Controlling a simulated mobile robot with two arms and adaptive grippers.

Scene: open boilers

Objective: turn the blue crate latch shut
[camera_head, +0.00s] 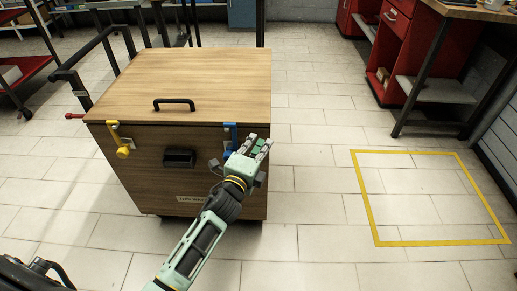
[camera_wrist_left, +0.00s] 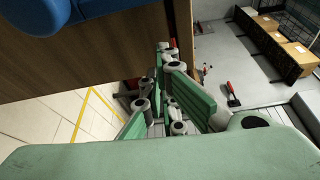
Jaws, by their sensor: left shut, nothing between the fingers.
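The blue latch (camera_head: 231,135) is on the upper right of the wooden crate's (camera_head: 145,180) front, just under the lid. Its lower part is partly hidden by my gripper, so I cannot tell how far it is turned. In the left wrist view a large blue part of it (camera_wrist_left: 35,12) shows at top left, against the brown crate panel (camera_wrist_left: 110,55). My left gripper (camera_head: 262,146) is shut and empty, close beside the latch at the crate's right front edge. I cannot tell whether it touches the latch. My right gripper is not in view.
A yellow latch (camera_head: 122,148) hangs at the crate's left front. The lid (camera_head: 190,75) lies down, with a black handle (camera_head: 174,103). A yellow floor outline (camera_head: 370,200) lies to the right on clear tiles. A red cabinet and workbench (camera_head: 470,12) stand at the back right.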

